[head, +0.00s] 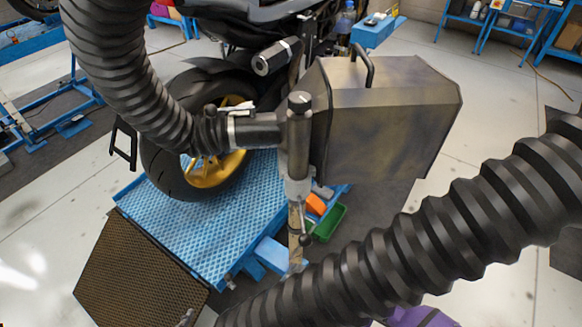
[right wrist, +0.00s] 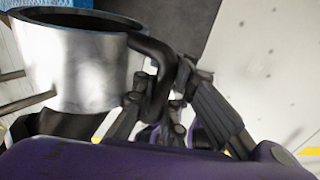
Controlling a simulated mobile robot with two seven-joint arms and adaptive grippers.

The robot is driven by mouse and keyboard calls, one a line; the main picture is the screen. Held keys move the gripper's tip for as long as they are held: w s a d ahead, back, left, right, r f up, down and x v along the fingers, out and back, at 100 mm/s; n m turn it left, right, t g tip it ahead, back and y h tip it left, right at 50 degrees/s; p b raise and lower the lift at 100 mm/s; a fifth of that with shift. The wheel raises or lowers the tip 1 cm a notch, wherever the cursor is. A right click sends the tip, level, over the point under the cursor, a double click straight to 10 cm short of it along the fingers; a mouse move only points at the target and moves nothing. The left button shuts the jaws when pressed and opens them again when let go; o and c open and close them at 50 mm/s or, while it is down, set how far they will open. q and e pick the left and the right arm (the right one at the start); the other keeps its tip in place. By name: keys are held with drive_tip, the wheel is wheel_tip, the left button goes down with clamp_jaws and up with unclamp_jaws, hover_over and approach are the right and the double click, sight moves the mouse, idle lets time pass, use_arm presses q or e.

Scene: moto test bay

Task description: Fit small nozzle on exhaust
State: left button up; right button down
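In the right wrist view, a short, open-ended silver metal nozzle (right wrist: 85,65) with a dark rim and a bent black handle (right wrist: 163,72) stands close. The fingers of my right gripper (right wrist: 160,92) are around this handle and appear shut on it. In the head view, only purple parts of my right arm (head: 420,317) show at the bottom edge, partly behind a hose; the held nozzle is hidden there. The motorcycle's exhaust (head: 274,58), a short silver and black canister, points toward me above the rear wheel (head: 205,150). My left gripper is not in view.
A thick black corrugated hose (head: 430,250) crosses the lower right. Another hose (head: 115,70) comes from the upper left to a clamped cuff at a metal post (head: 298,135). A large metal box (head: 390,115) stands right of the exhaust. A blue platform (head: 215,235) is under the wheel.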

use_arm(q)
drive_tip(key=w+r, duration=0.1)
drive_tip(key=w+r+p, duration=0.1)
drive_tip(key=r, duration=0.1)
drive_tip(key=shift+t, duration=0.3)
use_arm(e)
drive_tip(key=s+d, duration=0.1)
drive_tip(key=s+d+r, duration=0.1)
drive_tip(key=d, duration=0.1)
drive_tip(key=shift+r, duration=0.1)
